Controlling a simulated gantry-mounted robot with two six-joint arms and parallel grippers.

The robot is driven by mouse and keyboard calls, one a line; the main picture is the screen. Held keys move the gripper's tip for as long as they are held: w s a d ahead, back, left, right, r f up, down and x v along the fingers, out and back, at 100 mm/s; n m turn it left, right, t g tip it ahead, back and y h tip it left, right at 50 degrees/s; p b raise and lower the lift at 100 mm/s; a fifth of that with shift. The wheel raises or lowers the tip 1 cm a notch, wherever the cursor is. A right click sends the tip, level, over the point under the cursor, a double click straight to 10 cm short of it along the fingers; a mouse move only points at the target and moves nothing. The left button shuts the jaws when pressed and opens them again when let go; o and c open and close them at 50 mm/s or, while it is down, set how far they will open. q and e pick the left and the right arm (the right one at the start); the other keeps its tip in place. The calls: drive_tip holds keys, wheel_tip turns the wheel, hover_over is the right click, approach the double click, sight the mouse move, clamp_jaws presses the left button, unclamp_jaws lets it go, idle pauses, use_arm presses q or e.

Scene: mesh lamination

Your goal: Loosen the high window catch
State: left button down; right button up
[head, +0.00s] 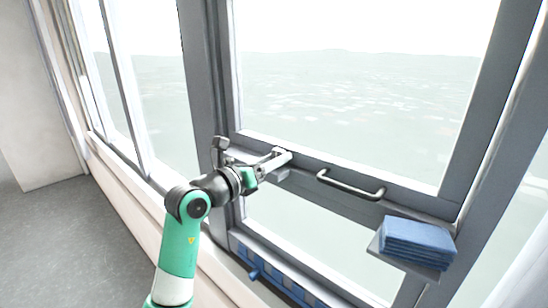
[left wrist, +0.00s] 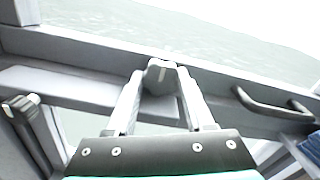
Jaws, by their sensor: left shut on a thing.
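The window catch is a grey knob (left wrist: 160,76) with a pale line on its face, on the sash's lower rail. In the left wrist view it sits between the two pale fingers of my left gripper (left wrist: 162,88), which is shut on it. In the head view my left gripper (head: 275,162) reaches the rail from the left, and its fingers mostly hide the catch. A second grey knob (head: 220,143) with a similar line stands to the left, apart from the gripper; it also shows in the left wrist view (left wrist: 20,106). My right gripper is not in view.
A dark bar handle (head: 350,186) is fixed to the rail right of the catch. Folded blue cloths (head: 418,240) lie on a small grey shelf (head: 424,272) at the right. A blue patterned strip (head: 285,282) runs below the window. The floor at left is clear.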

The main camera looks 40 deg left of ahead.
use_arm(q)
drive_tip(key=shift+c, duration=1.4)
unclamp_jaws()
drive_tip(key=shift+s, duration=0.1)
drive_tip(key=shift+s, duration=0.4)
drive_tip(key=s+b, duration=0.2)
drive_tip(key=s, duration=0.8)
drive_tip(key=shift+s+d+b, duration=0.15)
drive_tip(key=shift+s+b, duration=0.15)
drive_tip(key=shift+b, duration=0.1)
